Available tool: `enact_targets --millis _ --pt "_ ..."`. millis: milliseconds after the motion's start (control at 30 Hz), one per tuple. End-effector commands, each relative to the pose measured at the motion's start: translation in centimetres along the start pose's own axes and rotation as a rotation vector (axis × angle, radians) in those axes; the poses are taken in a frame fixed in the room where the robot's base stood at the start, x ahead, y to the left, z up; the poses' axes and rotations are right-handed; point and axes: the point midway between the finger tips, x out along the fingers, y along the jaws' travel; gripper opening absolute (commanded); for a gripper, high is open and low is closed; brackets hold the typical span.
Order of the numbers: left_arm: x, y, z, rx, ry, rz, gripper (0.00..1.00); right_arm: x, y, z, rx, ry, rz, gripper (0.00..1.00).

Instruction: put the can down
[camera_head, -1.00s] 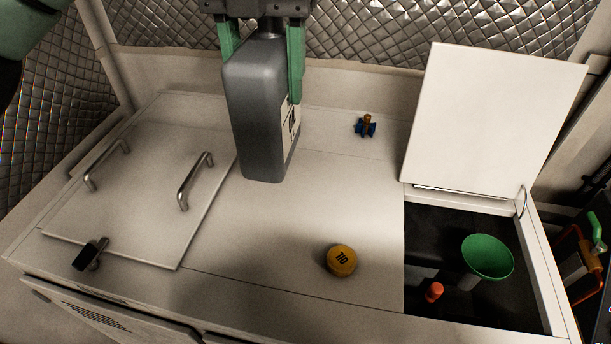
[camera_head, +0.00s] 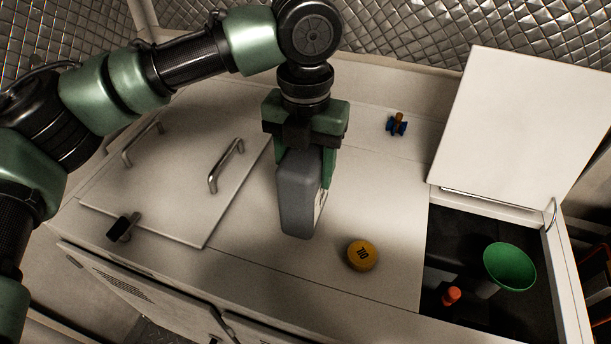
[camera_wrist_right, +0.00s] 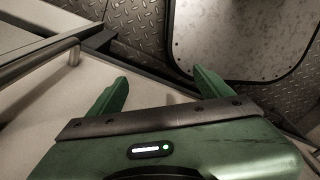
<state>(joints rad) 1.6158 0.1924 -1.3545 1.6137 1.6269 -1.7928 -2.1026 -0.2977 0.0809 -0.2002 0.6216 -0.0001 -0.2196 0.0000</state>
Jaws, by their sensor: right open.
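The grey can (camera_head: 297,195) hangs upright under my left gripper (camera_head: 303,160) in the head view, with the green fingers on either side of its top. Its white label faces right. Its base is over the middle of the pale top, left of the yellow cap; I cannot tell whether it touches the surface. My right gripper (camera_wrist_right: 162,84) shows only in the right wrist view, open with nothing between its fingers.
A yellow cap (camera_head: 362,255) lies in front right of the can. An open compartment at right holds a green funnel (camera_head: 510,267) and an orange-topped item (camera_head: 452,296); its white lid (camera_head: 520,125) stands raised. A blue valve (camera_head: 397,124) sits behind. A handled panel (camera_head: 175,185) lies left.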

Motion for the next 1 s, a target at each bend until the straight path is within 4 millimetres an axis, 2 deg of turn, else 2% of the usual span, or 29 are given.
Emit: enact_targets --millis 200,533,567,600,633,1000 --pt "2.7 0.0 0.0 0.001 0.000 0.000 0.00 -0.8 -0.1 0.1 0.000 -0.002 -0.002 0.80" --pt "3.1 0.0 0.0 0.001 -0.001 -0.001 0.00 -0.8 -0.3 0.2 0.001 -0.004 -0.004 0.80" --pt "3.2 0.0 0.0 0.001 0.000 0.000 0.60 -0.8 -0.3 0.2 0.001 -0.004 -0.004 0.80" --pt "3.2 0.0 0.0 0.001 0.000 0.000 0.71 -0.8 -0.3 0.2 0.001 -0.004 -0.004 0.80" --pt "3.2 0.0 0.0 0.001 0.000 0.000 0.76 -0.8 -0.3 0.2 0.001 -0.004 -0.004 0.80" --pt "2.9 0.0 0.0 0.001 -0.001 0.001 0.76 -0.6 -0.3 0.3 0.001 -0.005 -0.003 0.80"
